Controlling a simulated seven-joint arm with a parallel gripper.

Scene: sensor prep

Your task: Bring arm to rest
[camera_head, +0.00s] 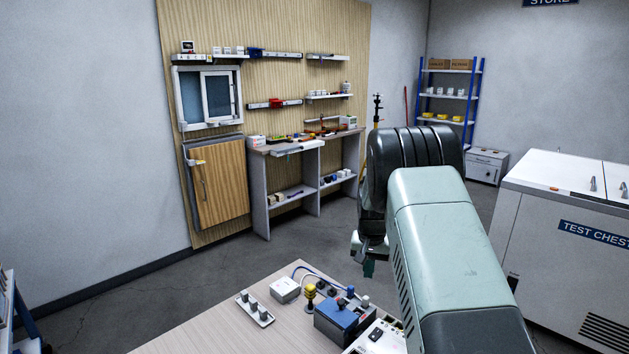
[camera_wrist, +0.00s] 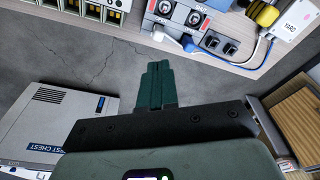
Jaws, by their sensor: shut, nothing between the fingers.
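My gripper (camera_head: 368,267) shows in the head view as a small dark green tip below the folded grey-green arm. It hangs just beyond the far right part of the wooden table (camera_head: 190,331). In the wrist view my gripper (camera_wrist: 156,72) has its green fingers together, with nothing between them. The fingers point over bare grey floor, apart from the table edge. My arm covers part of the table and the room behind it.
On the table are a blue box (camera_head: 344,315), a white box (camera_head: 285,290), a yellow part (camera_head: 310,294) and a strip with knobs (camera_head: 255,309). A white test chest (camera_head: 545,235) stands right. A workbench (camera_head: 290,190) and shelves stand behind. Open floor lies between.

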